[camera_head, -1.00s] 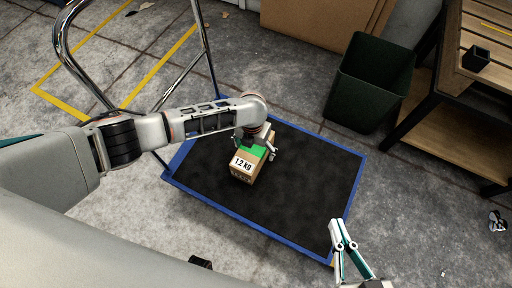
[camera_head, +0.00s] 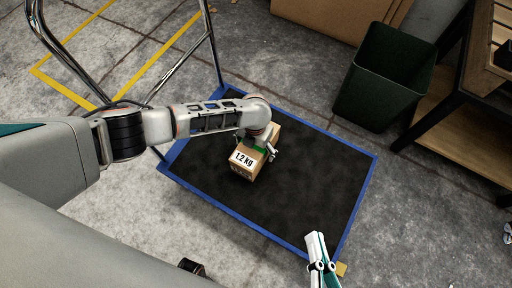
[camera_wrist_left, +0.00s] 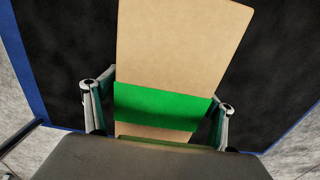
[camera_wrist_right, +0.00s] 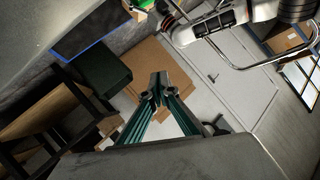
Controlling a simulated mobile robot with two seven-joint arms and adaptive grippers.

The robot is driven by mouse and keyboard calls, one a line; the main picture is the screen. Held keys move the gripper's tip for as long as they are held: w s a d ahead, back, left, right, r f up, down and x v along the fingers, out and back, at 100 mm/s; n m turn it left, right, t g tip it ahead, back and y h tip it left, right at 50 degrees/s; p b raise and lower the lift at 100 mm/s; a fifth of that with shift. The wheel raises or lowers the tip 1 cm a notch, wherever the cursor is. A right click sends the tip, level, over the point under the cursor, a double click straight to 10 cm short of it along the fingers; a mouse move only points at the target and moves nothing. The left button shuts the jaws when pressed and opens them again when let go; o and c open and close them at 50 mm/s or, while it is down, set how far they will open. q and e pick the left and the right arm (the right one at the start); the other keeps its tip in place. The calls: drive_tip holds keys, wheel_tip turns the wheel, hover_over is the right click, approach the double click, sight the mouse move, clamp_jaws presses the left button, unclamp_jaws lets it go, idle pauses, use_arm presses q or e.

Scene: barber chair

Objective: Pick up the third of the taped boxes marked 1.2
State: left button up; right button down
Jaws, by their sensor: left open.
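A brown cardboard box (camera_head: 243,166) marked "1.2 KG" with a green tape band sits on the black deck of a blue-edged platform cart (camera_head: 200,173). My left gripper (camera_head: 262,146) is over the box's far part and hides some of it. In the left wrist view, its open fingers (camera_wrist_left: 157,98) stand on either side of the box (camera_wrist_left: 182,45), at the green tape (camera_wrist_left: 160,106). Whether they touch it is not clear. My right gripper (camera_head: 318,250) is empty beside the cart's near right corner; its fingertips (camera_wrist_right: 158,82) are together in the right wrist view.
A dark green bin (camera_head: 384,76) stands behind the cart at the right, beside a wooden bench (camera_head: 450,125). Large cardboard (camera_head: 325,18) lies at the back. The cart's chrome handle (camera_head: 210,45) rises at the left. The deck around the box is clear.

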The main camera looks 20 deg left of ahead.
use_arm(q)
drive_tip(key=c, duration=1.9)
drive_tip(key=shift+w+r, duration=0.1)
drive_tip(key=shift+r, duration=0.05)
drive_tip(key=shift+c, duration=1.3)
